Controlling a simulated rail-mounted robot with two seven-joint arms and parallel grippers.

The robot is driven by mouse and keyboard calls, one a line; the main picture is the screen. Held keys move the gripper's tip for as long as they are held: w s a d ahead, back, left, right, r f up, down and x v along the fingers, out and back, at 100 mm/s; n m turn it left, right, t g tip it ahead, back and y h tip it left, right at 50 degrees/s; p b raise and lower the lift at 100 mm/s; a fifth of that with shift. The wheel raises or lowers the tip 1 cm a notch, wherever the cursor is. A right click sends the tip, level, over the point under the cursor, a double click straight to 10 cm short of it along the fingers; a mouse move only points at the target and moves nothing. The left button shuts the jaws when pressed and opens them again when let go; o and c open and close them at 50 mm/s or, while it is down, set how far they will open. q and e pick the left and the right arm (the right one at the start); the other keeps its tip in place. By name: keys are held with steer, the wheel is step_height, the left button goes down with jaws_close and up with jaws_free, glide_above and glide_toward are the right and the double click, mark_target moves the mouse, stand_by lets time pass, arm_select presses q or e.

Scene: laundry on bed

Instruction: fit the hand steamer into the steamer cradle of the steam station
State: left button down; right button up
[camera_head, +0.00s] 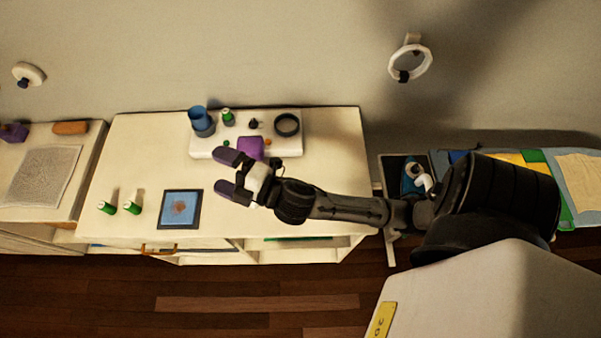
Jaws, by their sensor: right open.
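The steam station (207,153) looks to be the white board at the back of the cream table. It carries a blue cup-shaped piece (198,114) in a grey holder, a green bottle (228,117), a purple block (250,147) and a dark ring-shaped holder (287,125). I cannot tell which holder is the steamer cradle. I cannot surely pick out the hand steamer; a blue and white object (411,181) lies in a dark tray right of the table, partly behind my right arm. My right gripper (219,170) is open, over the table at the board's front edge, with nothing seen between its fingers. My left gripper is not visible.
A dark-framed blue pad (181,209) and two green-capped bottles (106,208) (130,208) lie on the table (140,150). A side table with a grey cloth (45,176) is at left. Colored cloths (580,185) lie at right. The table's left back is clear.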

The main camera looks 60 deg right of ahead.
steer(key=s+d+f+m+g+h, duration=0.3)
steer(key=s+f+m+g, duration=0.65)
steer(key=f, duration=0.35)
steer(key=s+a+f+m+g+y, duration=0.1)
steer(key=s+f+m+g, duration=0.3)
steer(key=s, duration=0.8)
steer(key=shift+s+a+f+g, duration=0.25)
steer(key=shift+f+g, duration=0.3)
steer(key=shift+g, duration=0.4)
